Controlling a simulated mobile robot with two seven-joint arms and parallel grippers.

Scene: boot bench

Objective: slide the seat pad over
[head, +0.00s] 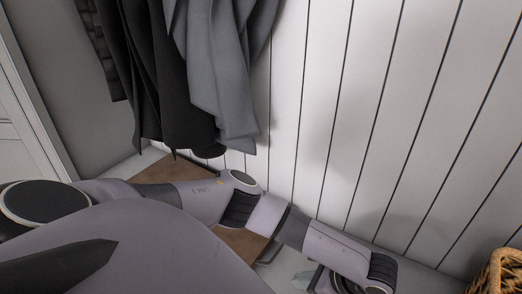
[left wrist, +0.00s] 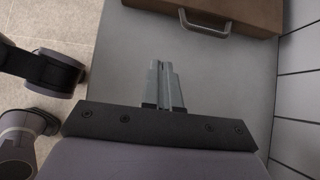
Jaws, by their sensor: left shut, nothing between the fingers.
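The seat pad (head: 244,241) is a flat brown slab on the bench, partly hidden behind my left arm in the head view. In the left wrist view the pad (left wrist: 245,9) lies at the top right, with a grey handle (left wrist: 205,29) on its near edge. My left gripper (left wrist: 163,68) is shut and empty over the light grey bench top (left wrist: 225,85). Its fingertips point toward the pad and stand short of the handle, apart from it. In the head view the gripper shows only partly at the bottom edge. My right gripper is not in view.
Black and grey coats (head: 220,70) hang above the pad's far end. A white plank wall (head: 350,110) runs behind the bench. A woven basket (head: 497,273) stands at the lower right. Tiled floor (left wrist: 65,25) lies beyond the bench's left edge in the wrist view.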

